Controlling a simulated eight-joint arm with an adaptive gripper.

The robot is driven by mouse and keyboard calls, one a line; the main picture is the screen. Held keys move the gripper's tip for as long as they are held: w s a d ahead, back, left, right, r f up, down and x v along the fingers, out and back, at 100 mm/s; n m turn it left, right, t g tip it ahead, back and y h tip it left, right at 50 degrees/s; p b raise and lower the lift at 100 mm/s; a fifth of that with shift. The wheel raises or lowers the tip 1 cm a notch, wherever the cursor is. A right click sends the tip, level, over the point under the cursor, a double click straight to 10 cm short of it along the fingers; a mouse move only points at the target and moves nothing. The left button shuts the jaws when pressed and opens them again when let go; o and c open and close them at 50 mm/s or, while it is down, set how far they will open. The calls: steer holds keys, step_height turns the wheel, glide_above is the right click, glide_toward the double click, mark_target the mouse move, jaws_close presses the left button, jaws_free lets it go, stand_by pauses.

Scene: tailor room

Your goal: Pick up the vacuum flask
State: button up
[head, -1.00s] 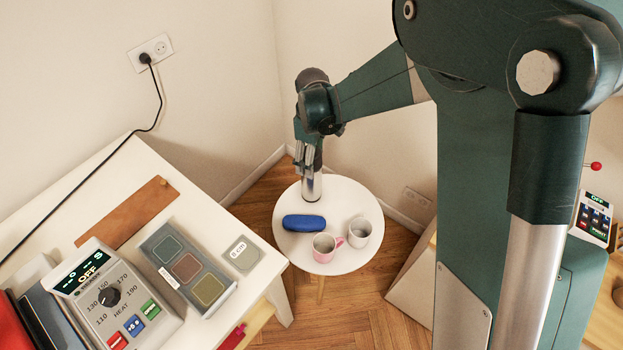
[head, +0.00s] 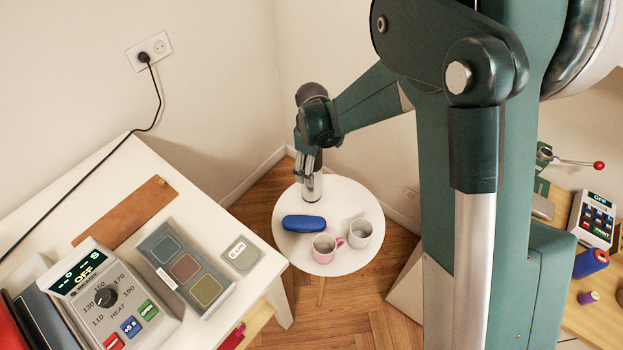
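The vacuum flask (head: 312,190) is a shiny silver cylinder standing upright at the back of the small round white table (head: 345,260). My gripper (head: 309,172) points down over the flask, with its fingers at the flask's upper part. The fingers and the flask's top overlap in this view. I cannot tell whether the fingers are closed on it or only around it.
A blue case (head: 303,223) lies just in front of the flask. A pink mug (head: 325,247) and a white mug (head: 360,233) stand at the table's front right. A white workbench (head: 215,215) with a heat control unit (head: 120,300) is at the left. Walls stand close behind.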

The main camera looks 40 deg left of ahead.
steer(key=c, duration=1.4)
steer(key=shift+r, duration=0.1)
steer(key=shift+c, duration=0.2)
steer(key=shift+r+p, duration=0.9)
steer(key=shift+r, duration=4)
